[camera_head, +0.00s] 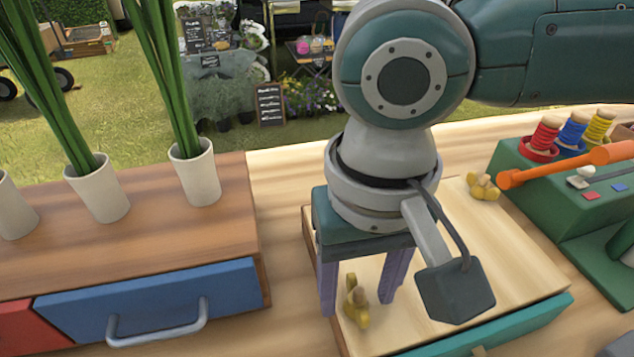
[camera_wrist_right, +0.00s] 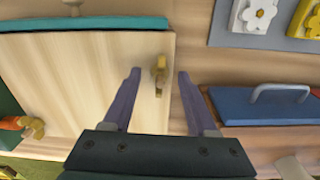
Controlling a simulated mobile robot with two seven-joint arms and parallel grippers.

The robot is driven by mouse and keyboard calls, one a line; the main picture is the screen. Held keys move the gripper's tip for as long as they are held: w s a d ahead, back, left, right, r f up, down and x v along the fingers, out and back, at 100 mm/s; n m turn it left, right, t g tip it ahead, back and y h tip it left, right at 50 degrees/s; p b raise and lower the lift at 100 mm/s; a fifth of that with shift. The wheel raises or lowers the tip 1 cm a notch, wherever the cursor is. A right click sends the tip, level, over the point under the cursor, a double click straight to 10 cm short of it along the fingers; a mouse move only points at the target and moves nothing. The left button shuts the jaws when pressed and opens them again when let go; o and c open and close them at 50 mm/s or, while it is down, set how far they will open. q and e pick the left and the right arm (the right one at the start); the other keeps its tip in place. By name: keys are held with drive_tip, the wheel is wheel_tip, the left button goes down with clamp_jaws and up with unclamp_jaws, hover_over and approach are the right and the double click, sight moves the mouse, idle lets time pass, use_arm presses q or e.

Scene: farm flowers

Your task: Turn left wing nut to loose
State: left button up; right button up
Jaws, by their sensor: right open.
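The left wing nut (camera_head: 354,312) is small and yellow-brown, on the near left part of a pale wooden board (camera_head: 520,265). In the right wrist view, the left wing nut (camera_wrist_right: 160,76) sits near the board's edge. My right gripper (camera_head: 357,305) is open, pointing down, with one purple finger on each side of this nut. In the wrist view, my right gripper (camera_wrist_right: 159,72) shows a gap between each fingertip and the nut. A second wing nut (camera_head: 483,187) sits at the board's far right, and also shows in the wrist view (camera_wrist_right: 33,129). My left gripper is not in view.
Left of the board is a wooden cabinet (camera_head: 150,245) with a blue drawer (camera_head: 150,300) and white vases (camera_head: 196,175) of green stems. At right, a green stand (camera_head: 540,180) holds coloured spools and an orange hammer-like tool (camera_head: 560,165). A teal drawer front (camera_head: 520,327) is below the board.

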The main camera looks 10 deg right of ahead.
clamp_jaws()
idle(0.5)
